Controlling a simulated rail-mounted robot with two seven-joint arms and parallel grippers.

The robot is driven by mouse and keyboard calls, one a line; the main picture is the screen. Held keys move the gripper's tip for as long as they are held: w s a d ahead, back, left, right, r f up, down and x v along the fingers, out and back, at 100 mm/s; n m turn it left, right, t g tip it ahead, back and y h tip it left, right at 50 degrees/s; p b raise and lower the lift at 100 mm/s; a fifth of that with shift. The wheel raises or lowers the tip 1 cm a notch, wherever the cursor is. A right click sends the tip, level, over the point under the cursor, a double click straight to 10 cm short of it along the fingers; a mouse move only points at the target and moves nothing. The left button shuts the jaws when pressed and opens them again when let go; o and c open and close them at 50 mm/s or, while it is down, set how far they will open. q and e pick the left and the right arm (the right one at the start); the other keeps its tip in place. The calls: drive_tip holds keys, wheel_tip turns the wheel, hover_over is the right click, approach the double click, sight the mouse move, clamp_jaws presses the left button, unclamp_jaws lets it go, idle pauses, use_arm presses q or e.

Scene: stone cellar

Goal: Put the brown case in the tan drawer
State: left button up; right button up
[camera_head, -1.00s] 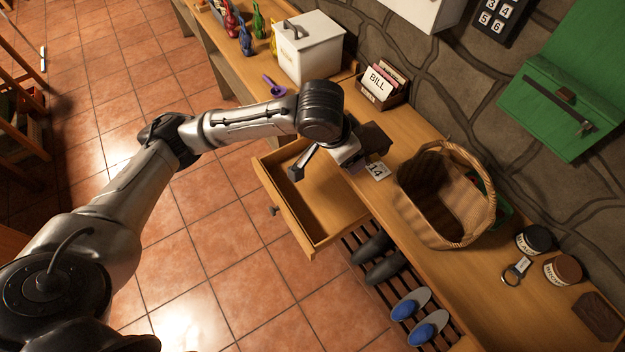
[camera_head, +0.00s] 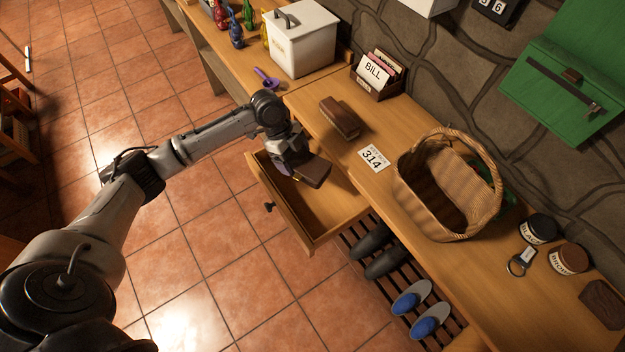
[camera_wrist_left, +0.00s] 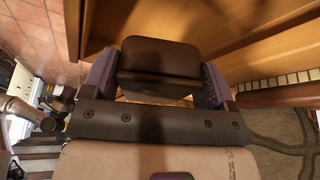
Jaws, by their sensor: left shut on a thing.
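The brown case (camera_head: 316,172) is held in my left gripper (camera_head: 298,164), above the open tan drawer (camera_head: 327,231). In the left wrist view the dark brown case (camera_wrist_left: 160,60) sits between the two fingers of the left gripper (camera_wrist_left: 158,85), which are shut on its sides. The drawer is pulled out from the wooden bench and its visible floor is bare. The gripper and case hide part of its inside. I cannot tell exactly how high the case is above the drawer floor. My right gripper is not in view.
On the bench (camera_head: 466,270) are a brown brush-like block (camera_head: 340,118), a 314 card (camera_head: 373,158), a wicker basket (camera_head: 425,200), a letter holder (camera_head: 377,89) and a white box (camera_head: 300,45). Shoes (camera_head: 384,262) stand on a slatted rack below, right of the drawer.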

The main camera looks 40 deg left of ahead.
use_arm(q)
wheel_tip(320, 180, down, 9)
drive_tip(key=shift+a+f+b, duration=0.1)
drive_tip(key=shift+b, duration=0.95)
drive_tip(key=shift+f, duration=0.4)
drive_tip(key=o, duration=1)
drive_tip(key=shift+f, duration=0.1)
drive_tip(key=p+v, duration=0.2)
drive_tip(key=v, duration=1)
